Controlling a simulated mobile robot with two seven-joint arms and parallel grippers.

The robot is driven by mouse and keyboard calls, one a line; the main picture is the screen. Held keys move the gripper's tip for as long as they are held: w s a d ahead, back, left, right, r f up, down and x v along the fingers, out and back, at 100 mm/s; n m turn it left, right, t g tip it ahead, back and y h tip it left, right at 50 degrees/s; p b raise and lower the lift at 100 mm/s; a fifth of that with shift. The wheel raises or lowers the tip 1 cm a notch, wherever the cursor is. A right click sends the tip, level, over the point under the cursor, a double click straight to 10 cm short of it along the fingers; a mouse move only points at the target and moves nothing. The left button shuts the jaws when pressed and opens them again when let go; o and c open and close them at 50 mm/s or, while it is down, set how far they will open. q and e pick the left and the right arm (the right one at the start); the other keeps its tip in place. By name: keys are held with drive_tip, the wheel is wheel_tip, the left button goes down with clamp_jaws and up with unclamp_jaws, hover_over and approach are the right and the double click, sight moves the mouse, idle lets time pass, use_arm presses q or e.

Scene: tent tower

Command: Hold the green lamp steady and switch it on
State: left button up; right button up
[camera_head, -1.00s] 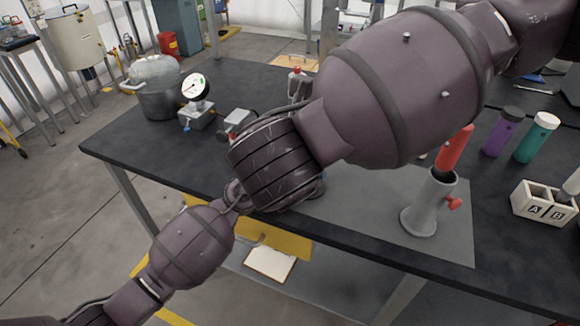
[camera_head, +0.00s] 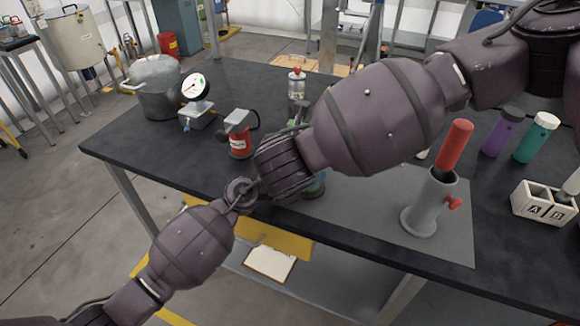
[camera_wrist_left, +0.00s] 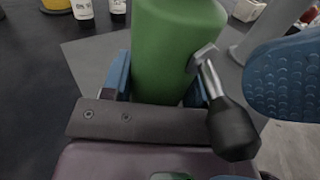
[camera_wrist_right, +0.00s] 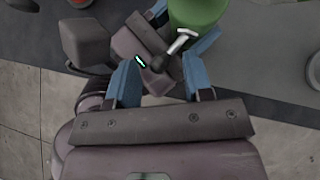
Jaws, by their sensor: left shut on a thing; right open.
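The green lamp (camera_wrist_left: 172,50) stands large in the left wrist view, with a metal lever ending in a black knob (camera_wrist_left: 232,130) on its side. My left gripper (camera_wrist_left: 158,85) is shut around the lamp's body, one blue finger on each side. In the right wrist view the lamp (camera_wrist_right: 197,10) is at the top, with its lever (camera_wrist_right: 180,42) pointing towards my right gripper (camera_wrist_right: 160,80). That gripper is open, and the knob lies between or just beyond its fingertips; contact cannot be told. In the head view my arms hide most of the lamp.
On the dark table (camera_head: 120,145) stand a pot (camera_head: 158,95), a gauge (camera_head: 196,90), a red device (camera_head: 239,140), a grey holder with a red-handled tool (camera_head: 430,205), bottles (camera_head: 503,132) and a white A/B box (camera_head: 540,205).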

drive_tip(key=shift+c, duration=0.5)
clamp_jaws()
drive_tip(key=shift+d, duration=0.1)
drive_tip(key=shift+s+d+n+g+y, duration=0.1)
drive_tip(key=shift+d+n+g+y, duration=0.6)
drive_tip(key=shift+n+y, duration=0.85)
drive_tip(key=shift+s+d+n+g+y, duration=0.1)
drive_tip(key=shift+d+n+g+y, duration=0.65)
drive_tip(key=shift+n, duration=1.35)
drive_tip(key=shift+s+d+n+g+y, duration=0.1)
drive_tip(key=shift+d+n+g+y, duration=0.6)
drive_tip(key=shift+n+y, duration=0.9)
drive_tip(key=shift+w+d+n, duration=0.1)
drive_tip(key=shift+d+n, duration=0.1)
drive_tip(key=shift+n, duration=0.25)
